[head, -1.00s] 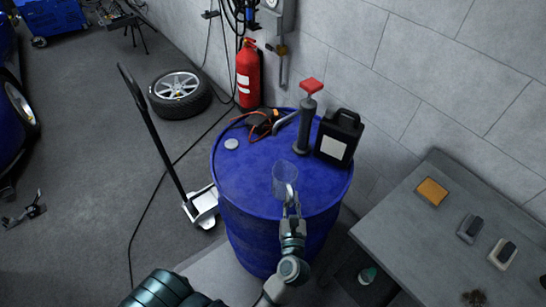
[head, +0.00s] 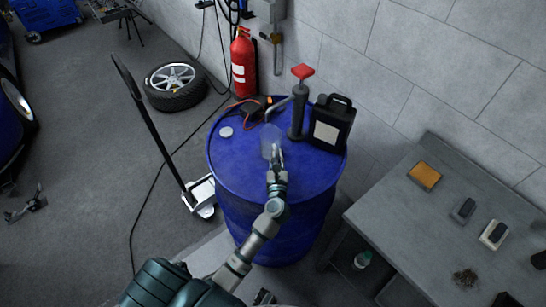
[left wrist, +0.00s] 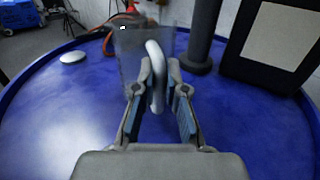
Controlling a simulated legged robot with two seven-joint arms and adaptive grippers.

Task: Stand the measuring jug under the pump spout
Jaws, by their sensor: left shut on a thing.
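The clear measuring jug (head: 271,140) is over the top of the blue drum (head: 232,170), near the pump. My left gripper (head: 275,168) is shut on the jug's handle. In the left wrist view the jug (left wrist: 130,55) stands upright beyond the fingers (left wrist: 158,85), with its pale curved handle between them. I cannot tell whether the jug's base touches the drum top. The hand pump (head: 297,110) has a red handle and a dark column, and its grey spout (head: 279,107) reaches left, just behind the jug's top. My right gripper is not in view.
A black canister (head: 331,125) with a pale label stands right of the pump. A white cap (head: 226,132) and an orange cable (head: 240,103) lie on the drum's left and back. A grey bench (head: 440,235) is at right. A trolley handle (head: 150,125) rises at left.

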